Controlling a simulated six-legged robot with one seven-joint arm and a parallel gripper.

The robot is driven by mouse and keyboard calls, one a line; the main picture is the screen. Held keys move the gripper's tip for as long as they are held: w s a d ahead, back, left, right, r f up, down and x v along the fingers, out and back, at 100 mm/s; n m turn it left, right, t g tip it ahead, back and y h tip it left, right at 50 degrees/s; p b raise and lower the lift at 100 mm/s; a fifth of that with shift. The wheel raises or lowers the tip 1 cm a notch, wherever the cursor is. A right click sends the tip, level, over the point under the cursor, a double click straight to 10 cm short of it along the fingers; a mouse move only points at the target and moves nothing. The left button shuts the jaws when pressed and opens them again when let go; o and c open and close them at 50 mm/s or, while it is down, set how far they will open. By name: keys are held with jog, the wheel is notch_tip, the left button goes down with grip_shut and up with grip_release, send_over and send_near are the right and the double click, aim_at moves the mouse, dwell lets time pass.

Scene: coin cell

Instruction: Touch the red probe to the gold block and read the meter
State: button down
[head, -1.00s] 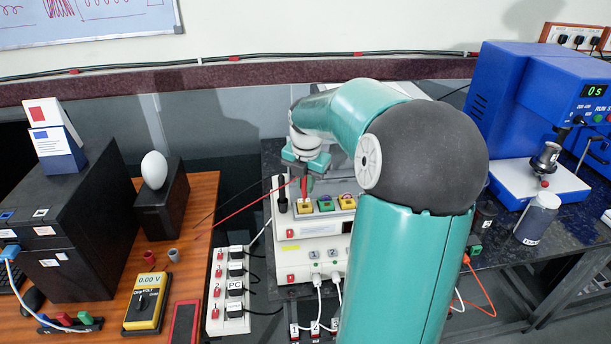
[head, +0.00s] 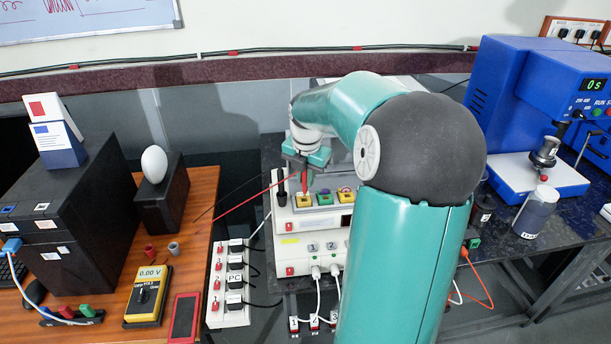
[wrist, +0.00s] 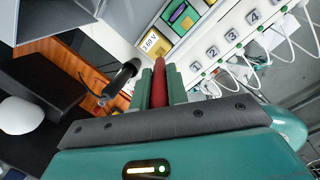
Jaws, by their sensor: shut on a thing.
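My gripper (head: 304,170) is shut on the red probe (head: 304,184), which points down above the gold block (head: 304,202). Whether its tip touches the block, I cannot tell. In the wrist view the red probe (wrist: 159,88) stands between the two teal fingers. The yellow meter (head: 148,296) lies on the wooden bench at the left and reads 0.00 V. A red lead (head: 243,204) runs left from the probe.
A black probe (head: 282,188) stands just left of the gold block. Green and purple-topped blocks (head: 325,198) sit to its right on the white unit (head: 290,225). A socket strip (head: 232,285) stands in front. A white egg (head: 154,161) rests on a black box.

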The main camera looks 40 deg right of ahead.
jog(key=shift+f, duration=0.6)
dwell(0.7)
dwell(0.4)
jog(key=shift+r, duration=3.5)
